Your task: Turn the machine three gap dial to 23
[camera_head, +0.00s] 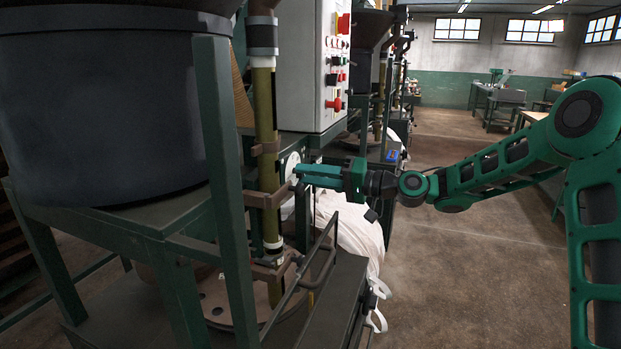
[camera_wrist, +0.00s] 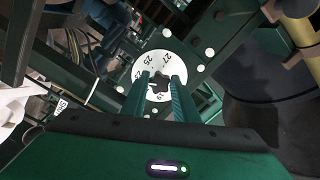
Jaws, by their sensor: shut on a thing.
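The gap dial is a white round plate with dark numbers, and it shows in the wrist view (camera_wrist: 170,62). I can read 27, 25 and what looks like 19 on it. In the head view the dial (camera_head: 292,160) is a pale disc on the green machine frame. My gripper (camera_head: 298,174) reaches it from the right. In the wrist view its two green fingers are close around the small dark knob (camera_wrist: 157,84) at the dial's centre, shut on it. The fingers hide part of the dial's lower scale, and I cannot tell the exact setting.
A white control box (camera_head: 306,65) with red and black buttons hangs above the dial. A yellowish vertical pipe (camera_head: 265,130) stands just left of it. A white bulk bag (camera_head: 352,235) hangs below my gripper. The floor (camera_head: 460,270) to the right is open.

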